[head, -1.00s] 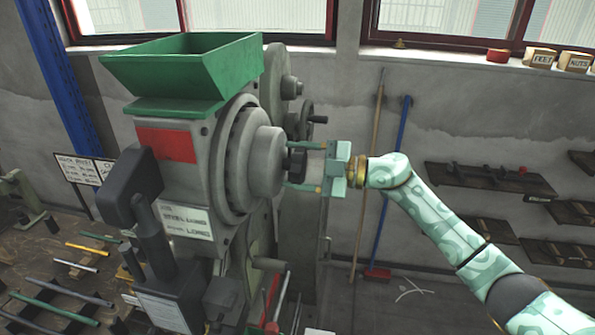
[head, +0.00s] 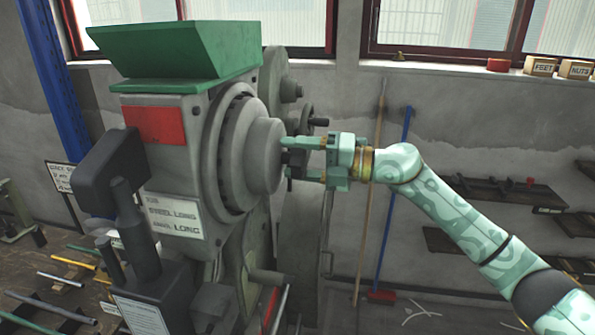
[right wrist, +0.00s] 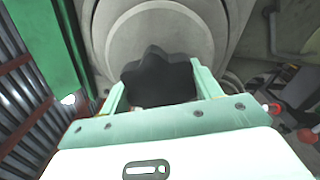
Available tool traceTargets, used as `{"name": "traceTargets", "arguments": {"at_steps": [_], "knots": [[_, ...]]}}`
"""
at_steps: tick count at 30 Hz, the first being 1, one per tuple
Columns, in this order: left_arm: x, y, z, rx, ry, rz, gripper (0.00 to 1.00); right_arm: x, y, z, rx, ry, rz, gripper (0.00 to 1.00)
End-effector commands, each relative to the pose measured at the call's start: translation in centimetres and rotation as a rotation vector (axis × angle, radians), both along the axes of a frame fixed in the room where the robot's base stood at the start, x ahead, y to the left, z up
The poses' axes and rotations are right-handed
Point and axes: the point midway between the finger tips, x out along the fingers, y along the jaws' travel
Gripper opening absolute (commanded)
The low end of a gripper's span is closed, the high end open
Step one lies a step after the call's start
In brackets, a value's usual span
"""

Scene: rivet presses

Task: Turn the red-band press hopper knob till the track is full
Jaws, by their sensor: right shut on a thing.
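The red-band press (head: 155,125) stands at left centre in the head view, with a green hopper (head: 175,52) on top and a round grey drum (head: 262,155) on its right side. A black lobed knob (right wrist: 158,78) sits in front of the drum in the right wrist view. My right gripper (head: 288,158) is shut on the knob, one finger on each side. In the head view the fingers partly hide the knob. The track and how full it is cannot be made out. My left gripper is not in view.
A label plate on the press reads "STEEL LONG" (head: 172,218). A bench with several rods (head: 60,278) lies at left. Wall shelves (head: 505,192) and a blue-handled broom (head: 395,200) are at right.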

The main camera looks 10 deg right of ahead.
Motion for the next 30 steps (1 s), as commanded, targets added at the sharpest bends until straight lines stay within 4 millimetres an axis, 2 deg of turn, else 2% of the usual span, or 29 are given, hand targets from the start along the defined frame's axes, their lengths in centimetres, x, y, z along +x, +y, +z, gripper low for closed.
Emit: {"name": "traceTargets", "arguments": {"at_steps": [1,18,30], "knots": [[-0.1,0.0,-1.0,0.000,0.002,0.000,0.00,0.0,0.0,-0.7,-0.020,-0.038,0.001,0.40],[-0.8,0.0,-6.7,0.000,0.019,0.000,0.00,0.1,0.0,-0.9,-0.228,-0.532,0.002,0.40],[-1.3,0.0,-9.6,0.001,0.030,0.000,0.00,0.1,0.1,-0.8,-0.341,-0.797,0.004,0.40]]}}
